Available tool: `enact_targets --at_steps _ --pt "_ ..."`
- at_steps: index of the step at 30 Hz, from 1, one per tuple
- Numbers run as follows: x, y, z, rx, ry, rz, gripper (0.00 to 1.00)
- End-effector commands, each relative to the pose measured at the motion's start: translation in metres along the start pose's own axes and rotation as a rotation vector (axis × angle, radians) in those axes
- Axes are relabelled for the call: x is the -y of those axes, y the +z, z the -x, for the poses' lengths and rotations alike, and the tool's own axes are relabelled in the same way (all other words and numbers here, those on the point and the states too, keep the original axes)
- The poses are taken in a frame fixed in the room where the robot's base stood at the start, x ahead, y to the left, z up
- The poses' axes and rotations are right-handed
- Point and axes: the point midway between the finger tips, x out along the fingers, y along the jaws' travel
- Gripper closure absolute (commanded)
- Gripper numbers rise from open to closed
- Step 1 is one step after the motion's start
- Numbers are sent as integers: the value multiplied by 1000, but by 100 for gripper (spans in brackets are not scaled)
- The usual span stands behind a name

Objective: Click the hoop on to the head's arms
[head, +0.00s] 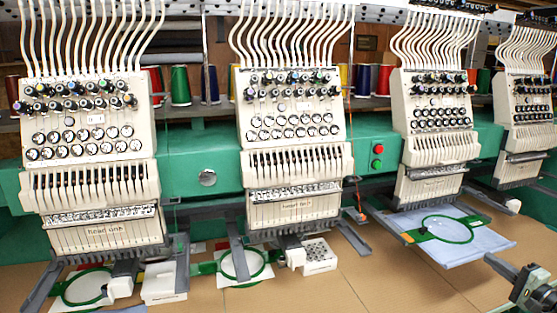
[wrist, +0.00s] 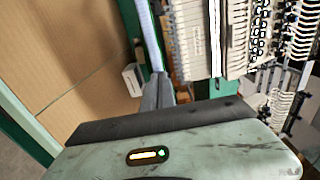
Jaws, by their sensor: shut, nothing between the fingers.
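Several cream embroidery heads stand in a row; the left one (head: 105,195) is lettered "head one". A green hoop with white cloth (head: 62,291) lies low under it. A second green hoop with white cloth (head: 222,263) is under the second head (head: 295,150). A third green hoop (head: 424,232) with pale blue cloth is under the third head (head: 432,130). Grey arms, such as this one (head: 182,265), reach forward beneath the heads. I cannot tell whether the hoops are seated on them. My gripper (wrist: 158,78) is shut and empty in the wrist view, with no hoop clearly visible there.
A white box with holes (head: 318,256) and a white tray (head: 163,283) sit on the tan table (head: 330,292). A green beam (head: 195,160) carries red and green buttons (head: 378,156). Thread cones (head: 180,86) stand behind. Bare table lies at front centre.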

Motion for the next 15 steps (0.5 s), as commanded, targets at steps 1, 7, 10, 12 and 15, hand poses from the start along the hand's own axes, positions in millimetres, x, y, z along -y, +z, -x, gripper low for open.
enact_targets --at_steps 1,7,10,12,15 --pt "0 0 -3 1 0 0 100" --pt "0 0 -13 2 0 0 100" --pt "0 0 -18 1 0 0 100" --pt "0 0 -21 0 0 0 100" --pt "0 0 -26 1 0 0 100"
